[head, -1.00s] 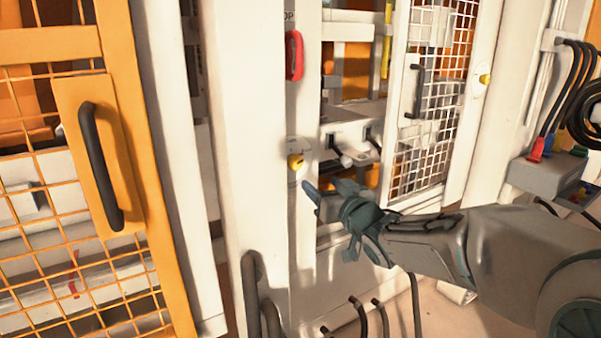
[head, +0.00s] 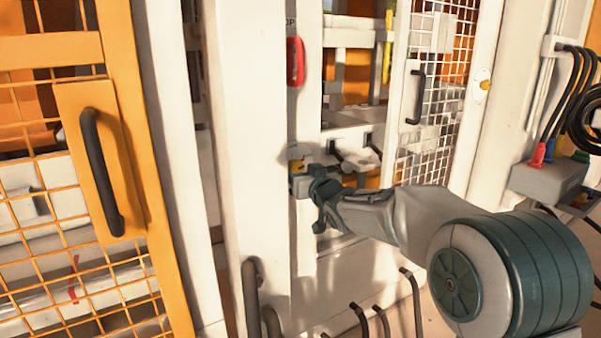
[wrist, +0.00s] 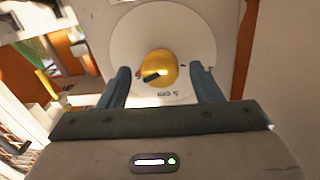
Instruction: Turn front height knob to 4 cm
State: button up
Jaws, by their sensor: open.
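The front height knob (wrist: 158,68) is a yellow round knob with a dark pointer mark, set on a white round dial plate (wrist: 135,30). A "5 cm" marking shows on the dial below the knob in the wrist view. My gripper (wrist: 165,82) is open, with one finger on each side of the knob and a visible gap on both sides.
A mesh door (head: 428,100) with a black handle stands to the right. An orange mesh door (head: 150,180) stands at the left. Black bent handles (head: 262,300) stick out low in front.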

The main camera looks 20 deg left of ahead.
jog(key=c, duration=1)
